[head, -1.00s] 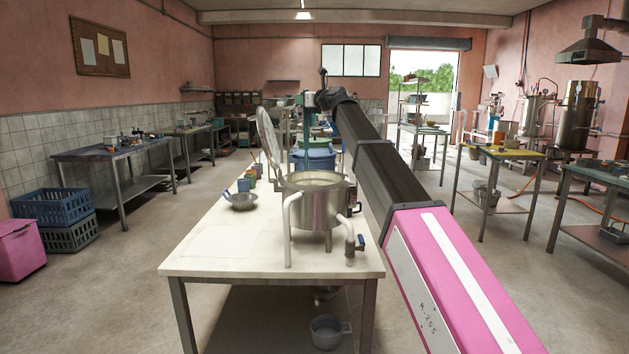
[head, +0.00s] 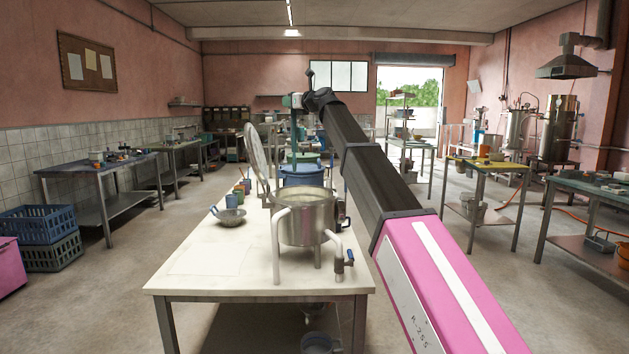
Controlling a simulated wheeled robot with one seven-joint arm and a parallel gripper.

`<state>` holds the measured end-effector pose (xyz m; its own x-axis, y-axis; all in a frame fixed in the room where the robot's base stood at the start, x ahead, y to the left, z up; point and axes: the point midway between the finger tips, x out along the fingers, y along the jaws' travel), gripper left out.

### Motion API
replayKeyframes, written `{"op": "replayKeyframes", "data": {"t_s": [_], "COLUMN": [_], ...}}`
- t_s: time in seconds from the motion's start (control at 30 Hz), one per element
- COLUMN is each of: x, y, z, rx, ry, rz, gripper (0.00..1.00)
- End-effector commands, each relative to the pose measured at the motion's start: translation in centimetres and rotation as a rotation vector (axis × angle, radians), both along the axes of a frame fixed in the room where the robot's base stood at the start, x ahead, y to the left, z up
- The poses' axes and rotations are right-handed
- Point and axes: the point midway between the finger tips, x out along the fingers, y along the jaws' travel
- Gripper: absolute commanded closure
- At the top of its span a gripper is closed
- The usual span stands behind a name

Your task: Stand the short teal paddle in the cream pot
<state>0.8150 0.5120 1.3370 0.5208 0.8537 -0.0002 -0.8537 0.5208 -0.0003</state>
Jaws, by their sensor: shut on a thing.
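My gripper (head: 293,104) is at the far end of my arm, small and high over the far part of the white table (head: 225,262). It is shut on a slim teal upright thing (head: 294,128), which looks like the short teal paddle and hangs down from it. Its lower end runs into the clutter behind, so I cannot tell whether it touches anything. I cannot pick out the cream pot. Several small coloured cups (head: 240,188) stand on the left side of the table, and the steel kettle and its raised lid hide part of the tabletop behind.
The large steel kettle (head: 305,222), with pipes, a tap and a raised lid (head: 257,157), stands in mid-table. A grey bowl (head: 231,217) is left of it. A blue tub (head: 302,175) is behind it. The table's front left is clear except for a flat sheet.

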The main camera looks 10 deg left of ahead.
Motion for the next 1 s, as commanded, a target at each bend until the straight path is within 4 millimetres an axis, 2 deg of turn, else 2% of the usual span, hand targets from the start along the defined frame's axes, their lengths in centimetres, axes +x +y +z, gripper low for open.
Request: {"op": "replayKeyframes", "data": {"t_s": [0.7, 1.0], "x": [0.1, 0.0], "y": [0.0, 0.0], "z": [6.7, 6.9], "rx": [-0.001, 0.0], "ry": [-0.001, 0.0], "rz": [0.0, 0.0], "gripper": [1.0, 1.0]}}
